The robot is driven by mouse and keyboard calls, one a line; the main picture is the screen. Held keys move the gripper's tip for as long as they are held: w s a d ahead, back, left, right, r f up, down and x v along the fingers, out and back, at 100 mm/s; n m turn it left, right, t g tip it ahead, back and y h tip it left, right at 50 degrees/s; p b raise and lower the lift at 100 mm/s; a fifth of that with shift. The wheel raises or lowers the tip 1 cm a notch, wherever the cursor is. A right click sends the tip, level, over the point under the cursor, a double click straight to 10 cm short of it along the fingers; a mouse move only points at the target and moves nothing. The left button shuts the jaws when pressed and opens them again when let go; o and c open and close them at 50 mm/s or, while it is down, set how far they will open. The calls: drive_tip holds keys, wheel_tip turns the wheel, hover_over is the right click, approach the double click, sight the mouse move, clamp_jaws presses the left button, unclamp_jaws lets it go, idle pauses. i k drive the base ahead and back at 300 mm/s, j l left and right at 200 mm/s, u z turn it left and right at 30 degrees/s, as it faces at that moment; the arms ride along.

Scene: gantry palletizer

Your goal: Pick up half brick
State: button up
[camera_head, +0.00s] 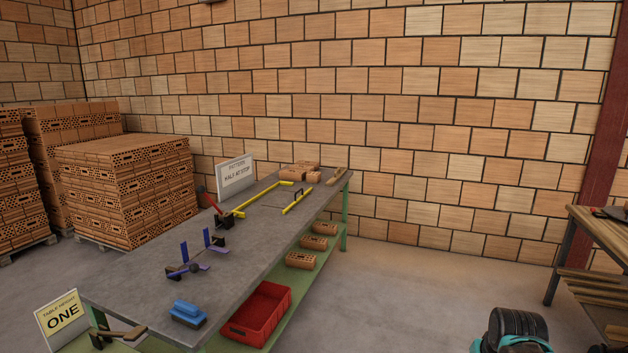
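Several orange-brown bricks (300,170) lie together at the far end of the grey worktable (245,262). Some of them look shorter than a full brick, but they are too small here to tell which is a half brick. Three perforated bricks sit apart on the green lower shelf: a near one (301,260), a middle one (313,243) and a far one (325,229). A dark rounded part with teal edges at the bottom right is part of my arm. My gripper's fingers do not show.
A red crate (258,313) stands on the shelf's near end. Blue and yellow tools and a "half at stop" sign (235,177) are on the table. Brick pallets (128,190) stand left, a wooden bench (600,232) right. The floor between table and bench is clear.

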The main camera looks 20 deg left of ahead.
sight(312, 178)
drive_tip(key=u, duration=1.25)
drive_tip(key=i+l+z, duration=0.3)
drive_tip(key=i, duration=0.2)
drive_tip(key=i+l+z, duration=0.35)
drive_tip(key=i, duration=0.2)
drive_tip(key=i+z, duration=0.3)
drive_tip(key=i, duration=0.25)
drive_tip(key=i+u, duration=0.1)
drive_tip(key=i, duration=0.5)
drive_tip(key=i+l+u, duration=0.1)
drive_tip(key=i, duration=0.5)
drive_tip(key=i+l+u, duration=0.1)
drive_tip(key=i, duration=0.5)
drive_tip(key=l, duration=0.1)
